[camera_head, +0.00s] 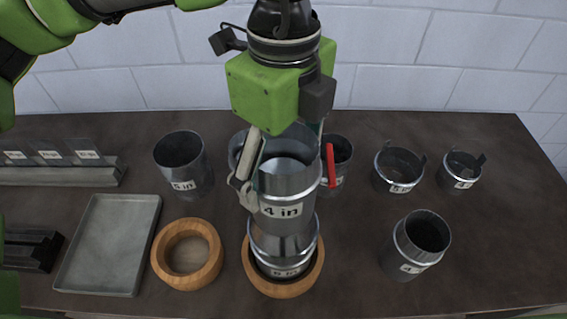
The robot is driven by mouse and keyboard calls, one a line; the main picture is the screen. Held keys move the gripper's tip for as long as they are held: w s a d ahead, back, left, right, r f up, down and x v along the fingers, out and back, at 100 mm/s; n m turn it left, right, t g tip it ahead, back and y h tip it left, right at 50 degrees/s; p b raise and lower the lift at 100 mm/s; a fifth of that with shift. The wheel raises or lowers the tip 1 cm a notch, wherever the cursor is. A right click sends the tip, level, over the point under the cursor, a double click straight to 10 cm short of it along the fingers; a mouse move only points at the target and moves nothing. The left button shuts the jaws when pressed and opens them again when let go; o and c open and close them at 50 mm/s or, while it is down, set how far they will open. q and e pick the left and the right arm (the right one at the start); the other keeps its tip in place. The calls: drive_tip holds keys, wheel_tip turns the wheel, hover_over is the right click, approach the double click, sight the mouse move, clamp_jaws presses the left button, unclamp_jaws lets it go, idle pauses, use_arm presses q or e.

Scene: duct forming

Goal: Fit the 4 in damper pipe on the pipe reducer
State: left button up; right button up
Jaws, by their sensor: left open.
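The 4 in damper pipe (283,197) is a grey metal cylinder with a "4 in" label and a red handle (330,165) at its right. It stands upright over the pipe reducer (283,245), a shiny tapering piece. Their ends meet in the picture; I cannot tell how deeply they are fitted. The reducer stands in a round wooden ring (283,288). My left gripper (277,165) points down at the damper pipe's top, open, with one finger along its left side. The other finger is partly hidden. My right gripper is out of view.
Another wooden ring (187,254) and a grey tray (108,245) lie at left. A 5 in pipe (184,165) stands behind them. More pipes stand at the back right, and a labelled pipe (415,243) at front right.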

use_arm(q)
wheel_tip(320, 180, up, 11)
idle(0.3)
drive_tip(key=shift+r, duration=0.1)
